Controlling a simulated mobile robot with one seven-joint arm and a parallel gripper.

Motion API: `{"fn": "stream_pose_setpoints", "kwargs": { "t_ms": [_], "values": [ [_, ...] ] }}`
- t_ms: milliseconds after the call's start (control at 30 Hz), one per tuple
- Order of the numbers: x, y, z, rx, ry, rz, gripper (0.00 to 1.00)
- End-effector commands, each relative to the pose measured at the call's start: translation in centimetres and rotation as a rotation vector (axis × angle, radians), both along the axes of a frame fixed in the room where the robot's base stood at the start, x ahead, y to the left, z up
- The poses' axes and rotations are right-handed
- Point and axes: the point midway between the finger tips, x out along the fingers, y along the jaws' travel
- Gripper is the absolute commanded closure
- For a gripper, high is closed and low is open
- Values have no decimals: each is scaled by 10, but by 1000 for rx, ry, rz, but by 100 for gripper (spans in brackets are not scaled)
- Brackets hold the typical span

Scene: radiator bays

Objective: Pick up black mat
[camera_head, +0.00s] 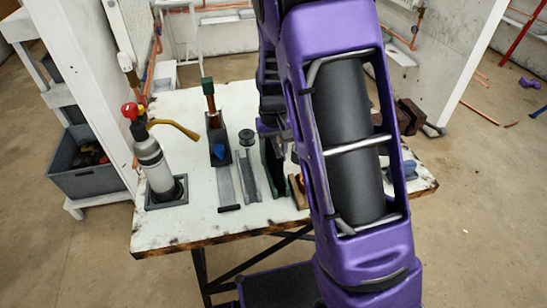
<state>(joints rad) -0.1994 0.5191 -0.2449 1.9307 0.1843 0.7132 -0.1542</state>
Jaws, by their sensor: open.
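My gripper (277,134) is partly hidden behind my purple arm, over the middle of the table and to the right of the dark piece. It is open and appears apart from that piece. Its fingertips are hard to make out.
A torch with a grey cylinder (153,164) stands in a grey tray (164,204) at the table's left. A dark vise-like object (409,116) is at the right.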

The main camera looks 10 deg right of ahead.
Motion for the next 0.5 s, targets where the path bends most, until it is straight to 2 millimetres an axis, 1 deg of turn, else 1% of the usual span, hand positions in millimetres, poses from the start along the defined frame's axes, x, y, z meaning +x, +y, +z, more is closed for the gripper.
{"fn": "stream_pose_setpoints", "kwargs": {
  "t_ms": [133,167,200,267,300,433,467,500],
  "values": [
    [0,0,1,0,0,0,45],
    [0,0,1,0,0,0,49],
    [0,0,1,0,0,0,56],
    [0,0,1,0,0,0,67],
    [0,0,1,0,0,0,74],
    [0,0,1,0,0,0,97],
    [0,0,1,0,0,0,100],
    [0,0,1,0,0,0,100]
  ]
}}
